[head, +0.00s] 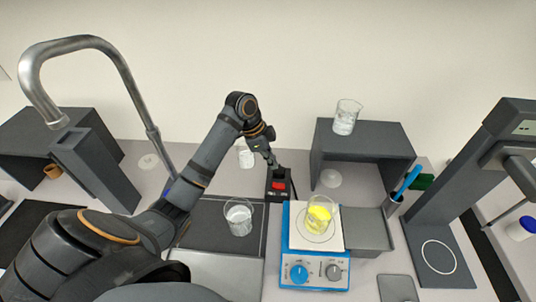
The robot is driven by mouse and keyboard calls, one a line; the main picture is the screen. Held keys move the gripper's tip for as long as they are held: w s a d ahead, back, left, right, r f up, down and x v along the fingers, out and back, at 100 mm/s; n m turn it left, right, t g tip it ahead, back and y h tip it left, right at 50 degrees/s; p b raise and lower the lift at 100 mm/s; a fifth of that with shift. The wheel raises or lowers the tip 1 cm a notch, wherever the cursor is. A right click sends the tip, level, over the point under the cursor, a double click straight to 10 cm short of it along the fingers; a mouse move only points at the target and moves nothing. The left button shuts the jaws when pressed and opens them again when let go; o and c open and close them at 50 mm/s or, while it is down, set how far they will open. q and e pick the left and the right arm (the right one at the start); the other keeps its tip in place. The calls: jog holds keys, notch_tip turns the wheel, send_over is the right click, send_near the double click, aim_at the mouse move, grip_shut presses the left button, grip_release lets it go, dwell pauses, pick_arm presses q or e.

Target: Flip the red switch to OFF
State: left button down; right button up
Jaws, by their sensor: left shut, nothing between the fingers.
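The red switch (279,186) sits on a small black box (279,196) behind the hotplate, near the middle of the bench. Small markings on the box are too small to read, and I cannot tell which way the switch is set. My left gripper (276,168) is shut and empty, pointing down just behind the red switch, at its far edge. I cannot tell whether the fingertips touch it. My right gripper is not in view.
A blue hotplate (287,262) bearing a beaker of yellow content (320,218) stands in front, to the right. A beaker (239,218) stands on the dark mat at left. A grey shelf (365,140) with a beaker on top (345,118) stands behind right.

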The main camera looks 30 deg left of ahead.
aim_at(276, 184)
pick_arm(q)
jog(key=p+x, duration=0.1)
jog(key=x, duration=0.2)
jog(key=shift+s+d+f, duration=0.15)
jog(key=shift+d+f, duration=0.05)
jog(key=shift+d, duration=0.05)
jog(key=f, duration=0.1)
jog(key=a+f+p, duration=0.1)
jog(key=f, duration=0.1)
jog(key=shift+s+f, duration=0.1)
jog(key=shift+f, duration=0.25)
jog(key=shift+s+a+f+p, duration=0.2)
jog(key=shift+f+p, duration=0.15)
jog(key=shift+f, duration=0.15)
jog(key=shift+w+f, duration=0.1)
jog(key=shift+w, duration=0.05)
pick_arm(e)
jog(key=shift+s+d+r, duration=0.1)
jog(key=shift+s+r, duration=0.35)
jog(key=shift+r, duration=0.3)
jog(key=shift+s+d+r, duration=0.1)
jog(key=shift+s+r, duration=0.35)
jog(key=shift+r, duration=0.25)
